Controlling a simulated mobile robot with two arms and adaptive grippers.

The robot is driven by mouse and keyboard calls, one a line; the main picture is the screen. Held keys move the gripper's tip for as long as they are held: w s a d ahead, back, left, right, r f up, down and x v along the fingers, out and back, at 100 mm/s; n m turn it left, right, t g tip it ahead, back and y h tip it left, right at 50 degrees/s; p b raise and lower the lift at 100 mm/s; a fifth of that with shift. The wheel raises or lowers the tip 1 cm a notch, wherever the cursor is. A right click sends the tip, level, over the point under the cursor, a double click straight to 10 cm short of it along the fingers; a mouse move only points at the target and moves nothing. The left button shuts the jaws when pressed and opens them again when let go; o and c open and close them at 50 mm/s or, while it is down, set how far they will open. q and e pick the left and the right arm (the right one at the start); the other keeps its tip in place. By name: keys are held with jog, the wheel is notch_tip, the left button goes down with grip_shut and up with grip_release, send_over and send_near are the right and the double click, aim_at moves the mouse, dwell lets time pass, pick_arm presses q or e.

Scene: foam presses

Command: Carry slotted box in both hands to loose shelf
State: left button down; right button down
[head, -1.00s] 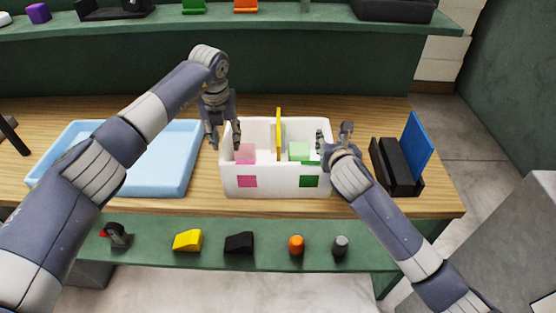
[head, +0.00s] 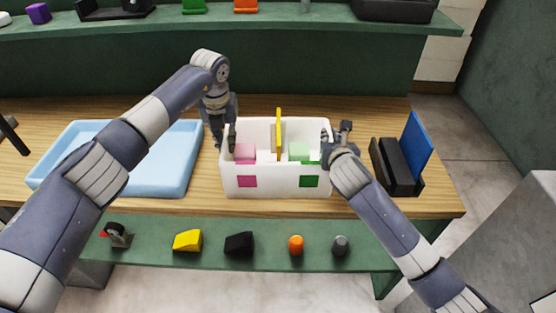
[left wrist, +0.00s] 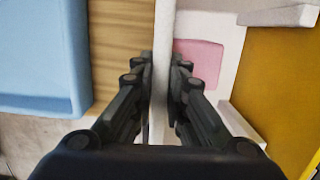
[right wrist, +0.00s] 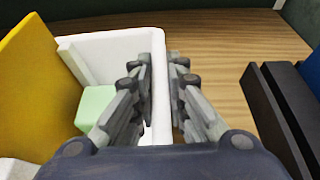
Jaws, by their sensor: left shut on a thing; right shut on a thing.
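The slotted box (head: 275,182) is white, with a pink and a green square on its front, and stands on the wooden table. A yellow divider (head: 279,132) stands upright in its middle. A pink block (head: 245,152) lies in the left part and a light green block (head: 299,151) in the right part. My left gripper (head: 226,140) is shut on the box's left wall, which also shows between its fingers in the left wrist view (left wrist: 163,60). My right gripper (head: 329,140) is shut on the right wall, seen in the right wrist view (right wrist: 159,75). The loose shelf cannot be told for sure.
A light blue tray (head: 180,182) lies left of the box. A black holder with a blue panel (head: 418,150) stands to the right. A green lower shelf (head: 265,256) holds several small parts. A green raised shelf (head: 290,24) runs along the back.

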pick_arm(q)
jog(key=shift+r, duration=0.1)
pick_arm(e)
jog(key=shift+r, duration=0.1)
